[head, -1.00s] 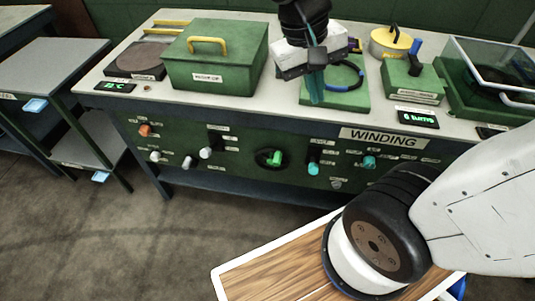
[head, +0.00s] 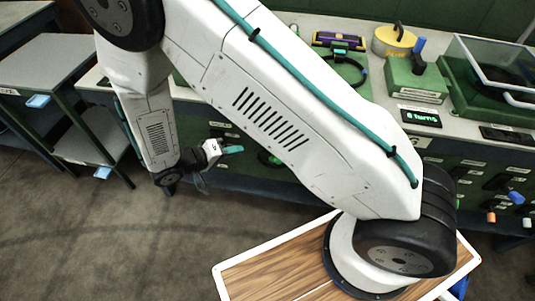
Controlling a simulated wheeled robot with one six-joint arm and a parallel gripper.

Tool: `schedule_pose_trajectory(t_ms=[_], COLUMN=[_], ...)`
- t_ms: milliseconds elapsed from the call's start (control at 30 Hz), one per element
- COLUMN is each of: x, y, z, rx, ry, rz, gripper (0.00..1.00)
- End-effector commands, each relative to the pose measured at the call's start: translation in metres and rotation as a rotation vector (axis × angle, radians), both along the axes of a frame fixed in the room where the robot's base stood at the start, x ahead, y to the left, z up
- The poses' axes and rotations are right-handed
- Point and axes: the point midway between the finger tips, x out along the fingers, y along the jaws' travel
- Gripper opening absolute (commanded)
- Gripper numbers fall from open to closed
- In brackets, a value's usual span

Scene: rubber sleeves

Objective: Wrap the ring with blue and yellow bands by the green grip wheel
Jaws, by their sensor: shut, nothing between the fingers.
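The ring (head: 364,73) is a dark loop on a green block at the back of the bench. My arm hides its lower left part, and I cannot make out its coloured bands. The green grip wheel (head: 275,160) is on the bench's front panel, mostly hidden by my arm, with a bit of dark rim and green showing. My gripper (head: 238,149) has teal fingers pointing right. It is shut and empty, low in front of the panel, left of the wheel in the picture. I cannot tell whether it touches the wheel.
A purple and yellow piece (head: 341,41) lies behind the ring. A yellow round container (head: 394,41), a green block with a blue lever (head: 417,46), a display (head: 420,118) and a clear-lidded green box (head: 475,95) stand to the right. A grey side table (head: 45,65) is at left.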

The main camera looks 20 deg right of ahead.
Motion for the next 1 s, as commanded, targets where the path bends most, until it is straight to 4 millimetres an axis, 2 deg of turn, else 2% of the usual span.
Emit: schedule_pose_trajectory(t_ms=[33, 100, 267, 733, 1000], x=[-0.001, -0.001, 0.001, 0.021, 0.004], y=[0.004, 0.006, -0.002, -0.088, -0.108], z=[-0.01, -0.017, -0.025, -0.059, -0.077], rx=[-0.01, -0.017, -0.023, -0.022, -0.021], ry=[-0.01, -0.025, -0.035, -0.031, -0.032], rz=[0.015, 0.028, 0.033, 0.028, 0.032], gripper=[0.0, 0.0, 0.0, 0.0, 0.0])
